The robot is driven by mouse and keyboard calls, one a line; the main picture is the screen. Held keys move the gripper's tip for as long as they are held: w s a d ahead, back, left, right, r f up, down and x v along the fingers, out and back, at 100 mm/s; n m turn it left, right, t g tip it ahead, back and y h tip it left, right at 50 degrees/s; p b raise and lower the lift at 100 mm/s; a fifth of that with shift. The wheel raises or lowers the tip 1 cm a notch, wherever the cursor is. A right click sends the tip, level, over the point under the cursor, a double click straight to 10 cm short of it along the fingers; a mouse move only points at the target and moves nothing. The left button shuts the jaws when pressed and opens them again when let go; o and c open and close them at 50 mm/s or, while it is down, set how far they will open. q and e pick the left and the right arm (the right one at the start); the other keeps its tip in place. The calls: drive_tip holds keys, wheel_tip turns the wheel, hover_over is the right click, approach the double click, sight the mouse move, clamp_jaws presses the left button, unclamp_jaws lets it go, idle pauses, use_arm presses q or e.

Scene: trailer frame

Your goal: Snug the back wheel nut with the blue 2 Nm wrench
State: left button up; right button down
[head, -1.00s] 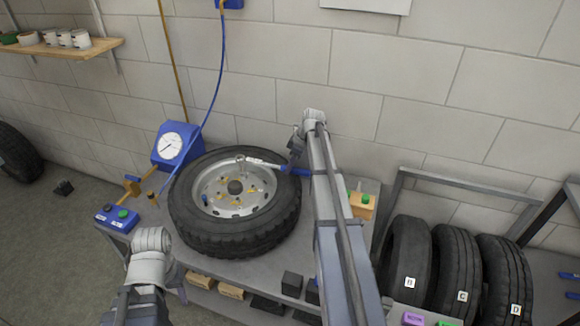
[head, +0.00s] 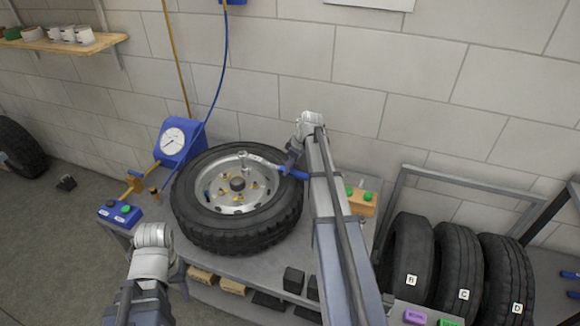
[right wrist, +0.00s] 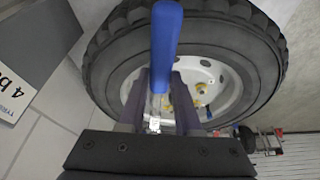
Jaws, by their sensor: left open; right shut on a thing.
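The wheel (head: 240,238) lies flat on the grey bench, its silver rim (head: 217,183) facing up with several brass nuts around the hub. The blue-handled wrench (head: 294,174) reaches over the tyre. Its silver socket end (head: 243,158) stands over the back of the rim; I cannot tell whether it is seated on the back nut. My right gripper (head: 289,164) is shut on the wrench, and the blue handle (right wrist: 166,45) sticks up beyond the fingers in the right wrist view. My left arm shows at the lower left of the head view, but its fingers do not show.
A blue gauge box (head: 180,142) stands behind the wheel on the left. A blue button box (head: 120,214) is at the bench's left corner, an orange button box (head: 361,201) on the right. Spare tyres (head: 409,255) stand in a rack at the right.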

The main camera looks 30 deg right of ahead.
idle(0.3)
drive_tip(key=shift+s+a+m, duration=0.4)
drive_tip(key=shift+a+m, duration=0.05)
drive_tip(key=shift+a, duration=0.25)
drive_tip(key=shift+s+a+m, duration=0.4)
drive_tip(key=shift+a+m, duration=0.05)
drive_tip(key=shift+a, duration=0.25)
drive_tip(key=shift+a+h, duration=0.15)
drive_tip(key=shift+h, duration=0.15)
drive_tip(key=shift+s+a, duration=0.1)
drive_tip(key=shift+a, duration=0.05)
drive_tip(key=shift+s+a+m, duration=0.2)
drive_tip(key=shift+a+m, duration=0.25)
drive_tip(key=shift+a, duration=0.2)
drive_tip(key=shift+s+a+m, duration=0.2)
drive_tip(key=shift+a+m, duration=0.25)
drive_tip(key=shift+a, duration=0.25)
